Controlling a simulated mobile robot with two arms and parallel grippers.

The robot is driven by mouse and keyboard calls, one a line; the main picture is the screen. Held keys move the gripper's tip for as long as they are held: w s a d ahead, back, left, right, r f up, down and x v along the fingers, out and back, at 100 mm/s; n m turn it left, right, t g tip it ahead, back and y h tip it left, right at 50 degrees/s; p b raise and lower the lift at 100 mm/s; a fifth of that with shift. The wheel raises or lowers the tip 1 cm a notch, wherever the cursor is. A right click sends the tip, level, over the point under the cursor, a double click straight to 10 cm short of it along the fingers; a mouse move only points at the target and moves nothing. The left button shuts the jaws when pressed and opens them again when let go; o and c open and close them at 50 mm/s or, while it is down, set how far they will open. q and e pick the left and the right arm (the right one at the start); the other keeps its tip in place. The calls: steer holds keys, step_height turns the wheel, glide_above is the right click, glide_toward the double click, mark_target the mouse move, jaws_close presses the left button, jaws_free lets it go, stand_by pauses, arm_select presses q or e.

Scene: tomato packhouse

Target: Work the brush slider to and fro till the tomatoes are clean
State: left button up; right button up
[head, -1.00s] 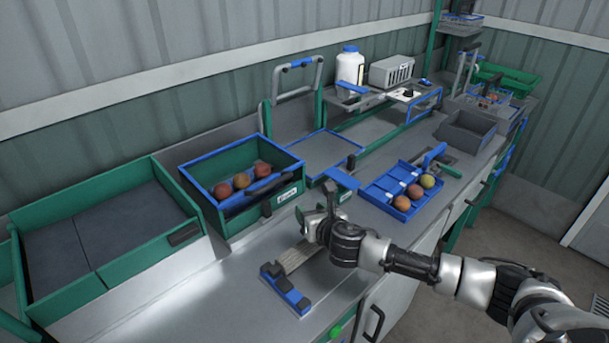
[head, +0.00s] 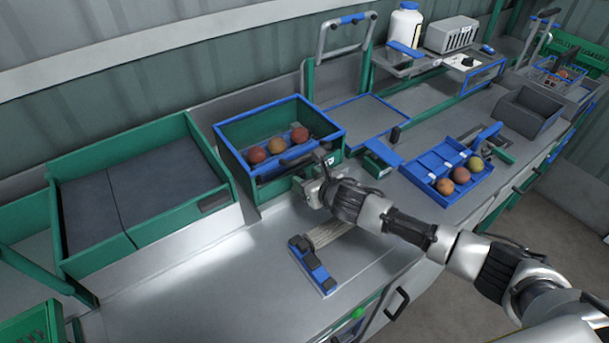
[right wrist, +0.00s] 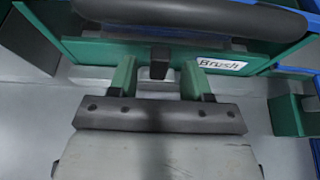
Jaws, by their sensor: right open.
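The brush box is green with a blue rim (head: 322,114), and three reddish tomatoes (head: 277,146) lie in it in a row. A dark brush bar (head: 300,151) runs along its front; it also shows at the top of the right wrist view (right wrist: 190,14). A white "Brush" label (right wrist: 222,64) is on the green front. A small dark slider knob (right wrist: 159,61) sticks out there. My right gripper (right wrist: 160,80) is open, with its green fingers on either side of the knob, apart from it. In the head view the gripper (head: 308,186) is at the box front. My left gripper is not in view.
A blue tray (head: 416,177) with three tomatoes stands to the right. A wide green-walled bin (head: 150,140) stands left. A blue-ended brush-like fixture (head: 312,264) lies on the bench in front. A grey open bin (head: 530,112) and a white bottle (head: 405,27) are further back.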

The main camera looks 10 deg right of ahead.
steer(key=shift+x, duration=1)
steer(key=shift+c, duration=0.5)
jaws_close()
steer(key=shift+d, duration=0.1)
